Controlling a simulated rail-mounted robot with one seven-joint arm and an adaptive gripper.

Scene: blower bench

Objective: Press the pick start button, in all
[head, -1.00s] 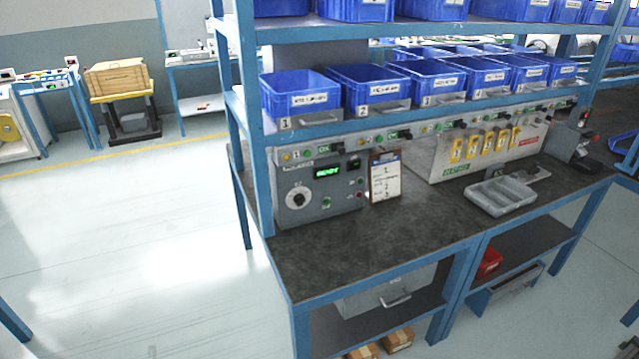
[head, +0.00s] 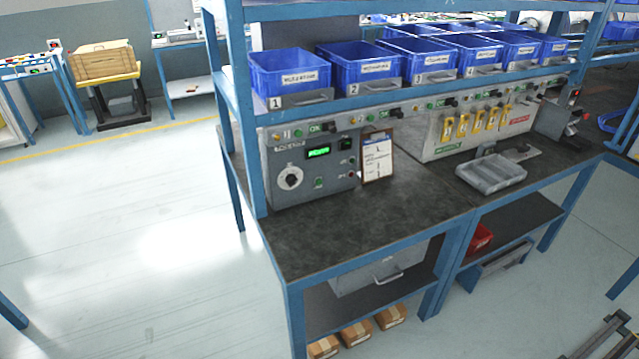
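A grey control box (head: 312,172) stands at the left end of the bench, under the bin shelf. It has a lit green display (head: 318,151), a round knob (head: 290,178) and a green button (head: 319,183) low on its front. Small green buttons, lamps and black knobs line the rail (head: 372,120) under the numbered bins. The lettering is too small to read, so I cannot tell which button is the pick start button. My gripper is not in view.
A clipboard (head: 377,158) leans beside the control box. A grey tray (head: 490,173) lies on the dark bench top (head: 370,222), which is clear in front of the box. Blue bins (head: 289,75) fill the shelf above. Open floor (head: 130,220) lies left of the bench.

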